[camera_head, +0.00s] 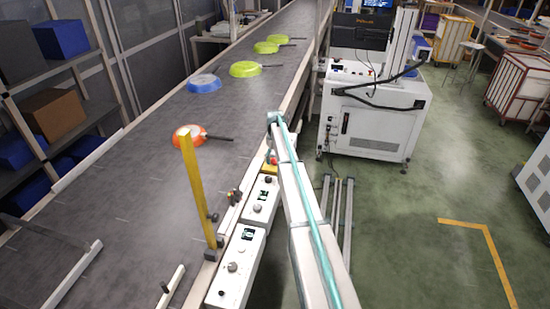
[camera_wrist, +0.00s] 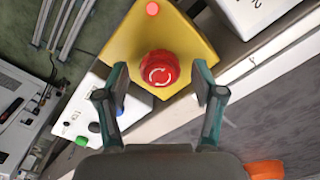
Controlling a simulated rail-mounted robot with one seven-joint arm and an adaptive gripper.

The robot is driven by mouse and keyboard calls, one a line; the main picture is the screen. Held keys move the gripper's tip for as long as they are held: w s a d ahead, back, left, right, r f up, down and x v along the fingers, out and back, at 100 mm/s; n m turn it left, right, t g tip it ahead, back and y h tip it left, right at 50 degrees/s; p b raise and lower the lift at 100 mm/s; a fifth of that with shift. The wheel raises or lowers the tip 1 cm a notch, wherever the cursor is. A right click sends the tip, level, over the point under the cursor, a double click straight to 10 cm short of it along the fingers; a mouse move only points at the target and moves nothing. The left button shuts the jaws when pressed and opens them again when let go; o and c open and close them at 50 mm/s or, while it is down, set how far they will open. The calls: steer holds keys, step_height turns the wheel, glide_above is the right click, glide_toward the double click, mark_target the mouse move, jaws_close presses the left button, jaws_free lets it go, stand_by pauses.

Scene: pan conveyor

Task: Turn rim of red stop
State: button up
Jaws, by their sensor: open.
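The red stop (camera_wrist: 159,69) is a round mushroom button with white arrows on its top, set on a yellow housing (camera_wrist: 190,42). In the wrist view it lies straight ahead, between and beyond my open fingers. My gripper (camera_wrist: 160,85) has green-grey fingers spread on either side of the button, with a gap to each; I cannot tell how far above it they are. In the head view the stop (camera_head: 274,161) is a small red spot by the conveyor's edge, partly hidden by my arm, and the yellow housing (camera_head: 270,168) shows beneath it.
White control boxes with knobs (camera_head: 240,262) line the conveyor's edge. A yellow post (camera_head: 194,190) stands near them. An orange pan (camera_head: 188,135), a blue pan (camera_head: 204,83) and several green pans lie on the conveyor belt (camera_head: 110,215). A white machine cabinet (camera_head: 370,115) stands to the right.

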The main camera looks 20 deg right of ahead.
steer(key=c, duration=1.1)
steer(key=shift+f, duration=0.1)
steer(key=shift+c, duration=0.3)
steer(key=shift+m+b, duration=0.3)
steer(key=shift+b, duration=0.1)
steer(key=shift+f+m+b, duration=0.1)
steer(key=shift+m+b, duration=0.35)
steer(key=shift+m, duration=0.05)
steer(key=m+b, duration=0.2)
steer(key=m, duration=0.1)
steer(key=m+b, duration=0.2)
steer(key=m, duration=0.3)
